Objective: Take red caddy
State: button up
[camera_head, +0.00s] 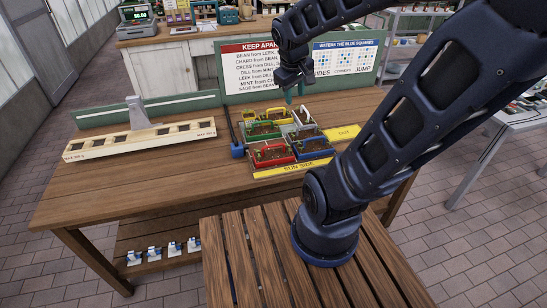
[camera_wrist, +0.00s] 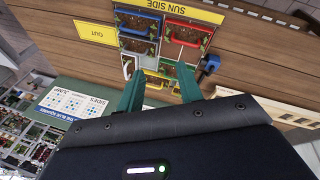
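The red caddy (camera_head: 271,153) sits at the front left of a group of coloured caddies on the wooden table, behind the yellow SUN SIDE strip. In the wrist view the red caddy (camera_wrist: 189,38) is at top centre, beside the blue caddy (camera_wrist: 137,22), and its raised handle shows. My gripper (camera_head: 295,92) is above the back of the group, apart from the red caddy. In the wrist view my gripper's (camera_wrist: 159,87) two teal fingers are spread wide with nothing held between them.
Green (camera_head: 263,130), blue (camera_head: 311,147), yellow (camera_head: 277,113) and white caddies (camera_head: 303,114) stand close around it. A yellow OUT plate (camera_head: 341,133) lies to the right. A slotted wooden rack (camera_head: 140,139) stands left. A sign board (camera_head: 300,65) rises behind. The table's front left is clear.

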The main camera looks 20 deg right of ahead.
jog(key=w+a+f+n+h, duration=0.2)
jog(key=w+a+f+n, duration=0.1)
jog(key=w+f+n, duration=0.5)
jog(key=n, duration=0.5)
send_near(272, 146)
jog(key=shift+g+h, duration=0.3)
jog(key=shift+g, duration=0.1)
jog(key=shift+w+x, duration=0.2)
jog(key=shift+x, duration=0.7)
jog(key=shift+w+x, duration=0.2)
jog(key=shift+x, duration=0.65)
jog(key=shift+w+x, duration=0.2)
jog(key=shift+x, duration=0.7)
jog(key=shift+a+x, duration=0.1)
jog(key=shift+x, duration=1.15)
jog(key=shift+a+x, duration=0.15)
jog(key=shift+x, duration=1.05)
jog(key=shift+f, duration=0.15)
grip_shut()
